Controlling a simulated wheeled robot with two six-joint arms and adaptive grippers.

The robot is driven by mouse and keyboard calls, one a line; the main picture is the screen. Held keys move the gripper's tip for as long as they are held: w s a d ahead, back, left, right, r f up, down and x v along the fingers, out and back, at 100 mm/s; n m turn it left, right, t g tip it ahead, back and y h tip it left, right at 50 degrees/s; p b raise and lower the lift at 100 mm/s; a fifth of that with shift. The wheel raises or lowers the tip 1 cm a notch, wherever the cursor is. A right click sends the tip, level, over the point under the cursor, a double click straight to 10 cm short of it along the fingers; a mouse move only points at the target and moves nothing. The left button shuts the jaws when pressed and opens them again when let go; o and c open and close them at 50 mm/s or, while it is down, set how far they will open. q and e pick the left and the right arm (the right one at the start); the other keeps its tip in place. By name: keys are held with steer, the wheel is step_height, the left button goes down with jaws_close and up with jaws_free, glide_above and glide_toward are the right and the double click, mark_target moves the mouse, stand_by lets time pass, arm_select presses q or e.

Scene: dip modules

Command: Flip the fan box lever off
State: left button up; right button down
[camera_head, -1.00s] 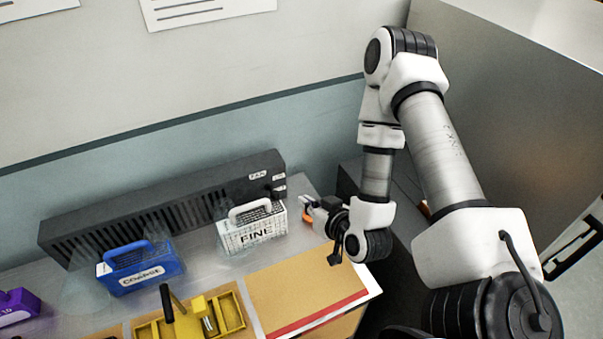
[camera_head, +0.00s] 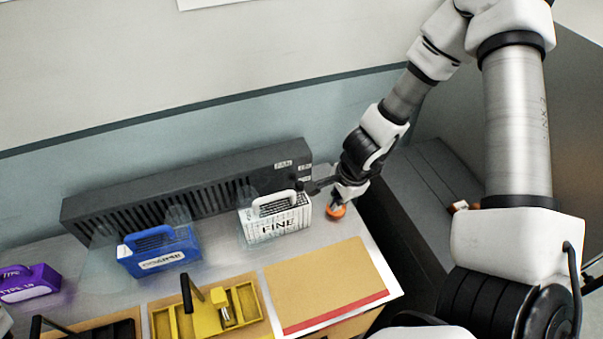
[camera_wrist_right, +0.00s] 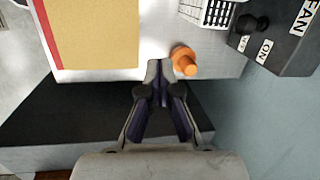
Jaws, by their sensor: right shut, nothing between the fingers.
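The fan box (camera_head: 170,195) is a long dark slatted box against the back wall. Its right end shows more closely in the wrist view (camera_wrist_right: 290,45), with FAN, ON and OFF labels. The lever is a black round knob (camera_wrist_right: 248,22) on that end, near the OFF label; in the head view it is hard to make out beside my wrist. My right gripper (camera_wrist_right: 160,68) is shut and empty, pointing down beside an orange knob-like piece (camera_wrist_right: 184,60), apart from the lever. In the head view my right gripper (camera_head: 341,199) is near the table's right back corner. My left gripper is not seen.
A white FINE box (camera_head: 290,222) stands by the fan box's right end, with a blue box (camera_head: 158,262) and a purple one (camera_head: 30,287) further left. A yellow tray (camera_head: 250,298) and a tan folder (camera_head: 325,280) lie in front. A dark cabinet (camera_head: 400,240) stands right.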

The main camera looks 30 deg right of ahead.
steer(key=w+r+m+t, duration=0.1)
steer(key=w+r+t, duration=0.2)
steer(key=w+r, duration=0.45)
steer(key=b, duration=0.8)
glide_toward(302, 184)
steer(key=x, duration=0.6)
steer(key=shift+f, duration=0.25)
steer(key=shift+w+f, duration=0.3)
steer(key=shift+f, duration=0.1)
